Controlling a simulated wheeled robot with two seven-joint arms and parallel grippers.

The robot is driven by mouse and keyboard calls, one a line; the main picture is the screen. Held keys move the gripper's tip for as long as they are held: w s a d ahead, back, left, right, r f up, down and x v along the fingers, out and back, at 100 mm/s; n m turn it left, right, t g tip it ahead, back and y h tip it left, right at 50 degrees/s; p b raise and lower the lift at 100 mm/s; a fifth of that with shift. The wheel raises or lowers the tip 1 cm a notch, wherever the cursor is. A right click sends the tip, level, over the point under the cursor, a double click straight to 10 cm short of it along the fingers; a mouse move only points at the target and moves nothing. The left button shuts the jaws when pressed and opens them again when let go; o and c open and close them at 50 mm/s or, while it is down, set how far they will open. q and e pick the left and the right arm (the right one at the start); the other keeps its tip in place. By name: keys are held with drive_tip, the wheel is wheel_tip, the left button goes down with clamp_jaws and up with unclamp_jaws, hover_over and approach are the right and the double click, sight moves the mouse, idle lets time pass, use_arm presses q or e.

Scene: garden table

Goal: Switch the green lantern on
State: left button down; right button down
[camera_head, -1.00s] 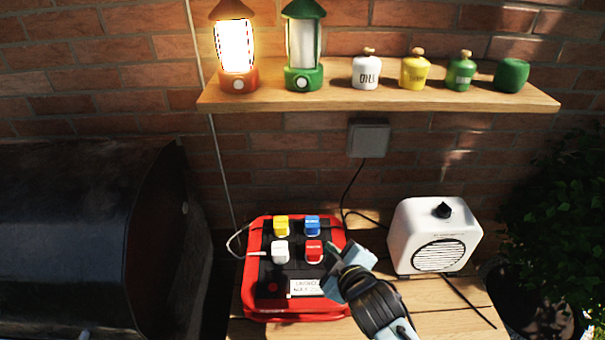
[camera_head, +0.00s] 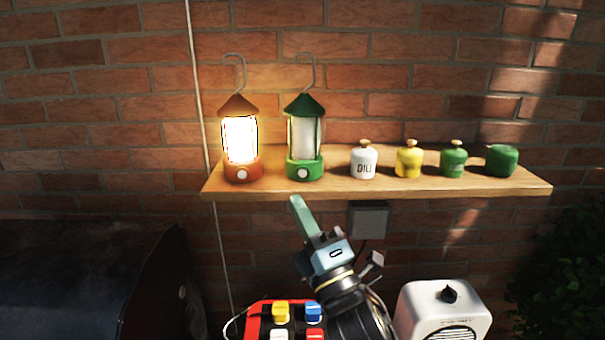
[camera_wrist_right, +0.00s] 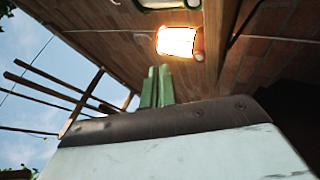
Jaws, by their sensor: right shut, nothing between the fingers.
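The green lantern (camera_head: 304,142) stands upright on the wall shelf, its glass pale and unlit. My left gripper is in neither view.
An orange lantern (camera_head: 242,170), glowing, stands left of the green one on the shelf (camera_head: 420,185). Several small jars, the white one (camera_head: 363,163) nearest, stand to the right. Below are a red box (camera_head: 254,320) with coloured blocks and a white heater-like unit (camera_head: 443,308).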

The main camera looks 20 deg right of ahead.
sight(305, 187)
drive_tip(key=shift+w, duration=0.1)
drive_tip(key=shift+w+d+b, duration=0.25)
drive_tip(key=shift+w+d, duration=0.3)
drive_tip(key=shift+w, duration=0.8)
drive_tip(key=shift+w+d+b, duration=0.2)
drive_tip(key=shift+w+d, duration=0.35)
drive_tip(key=shift+w, duration=0.75)
drive_tip(key=shift+w+d+b, duration=0.25)
drive_tip(key=shift+w+d, duration=0.3)
drive_tip(key=shift+w, duration=0.8)
drive_tip(key=shift+w+d, duration=0.15)
drive_tip(key=shift+w, duration=0.2)
